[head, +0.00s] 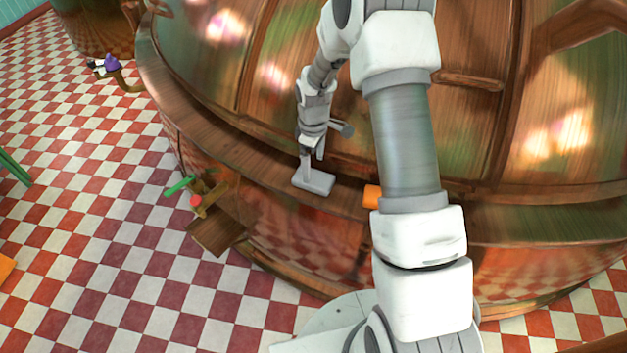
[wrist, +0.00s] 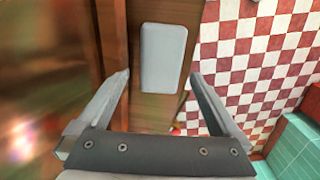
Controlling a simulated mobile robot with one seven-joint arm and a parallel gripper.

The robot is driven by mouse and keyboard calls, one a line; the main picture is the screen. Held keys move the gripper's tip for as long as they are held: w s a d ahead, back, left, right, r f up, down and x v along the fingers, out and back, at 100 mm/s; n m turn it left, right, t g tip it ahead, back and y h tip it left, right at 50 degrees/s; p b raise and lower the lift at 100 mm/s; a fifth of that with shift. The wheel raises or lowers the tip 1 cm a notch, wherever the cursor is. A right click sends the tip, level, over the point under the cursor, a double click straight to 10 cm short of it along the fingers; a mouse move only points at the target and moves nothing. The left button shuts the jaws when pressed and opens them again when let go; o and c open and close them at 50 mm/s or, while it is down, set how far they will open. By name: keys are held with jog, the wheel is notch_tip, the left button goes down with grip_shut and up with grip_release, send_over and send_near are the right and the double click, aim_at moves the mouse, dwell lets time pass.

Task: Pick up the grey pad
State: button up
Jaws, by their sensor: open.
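The grey pad (head: 313,181) is a small flat block with rounded edges, lying on the wooden ledge of the big copper kettle in the head view. In the wrist view the pad (wrist: 163,58) lies on the brown ledge, ahead of and between the lines of my fingers. My gripper (head: 309,160) is just above the pad in the head view and hides part of it. In the wrist view my gripper (wrist: 160,76) has its two fingers wide apart with nothing between them. I cannot tell the exact height gap to the pad.
The curved copper kettle wall (head: 285,75) rises right behind the ledge (head: 235,142). An orange block (head: 372,196) sits on the ledge to the right of the pad. A tap with a green handle (head: 180,186) and red knob juts out below. Checkered floor (head: 90,240) lies open to the left.

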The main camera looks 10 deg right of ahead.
aim_at(313, 177)
notch_tip(313, 177, down, 5)
jog(key=shift+r, duration=0.2)
jog(key=shift+c, duration=0.2)
jog(key=c, duration=1.1)
jog(key=shift+c, duration=0.2)
jog(key=shift+r, duration=0.1)
jog(key=shift+r, duration=0.45)
notch_tip(313, 177, up, 3)
jog(key=shift+f, duration=0.1)
jog(key=s+d+r, duration=0.7)
jog(key=d, duration=0.2)
jog(key=shift+s+p, duration=0.2)
jog(key=shift+p, duration=0.2)
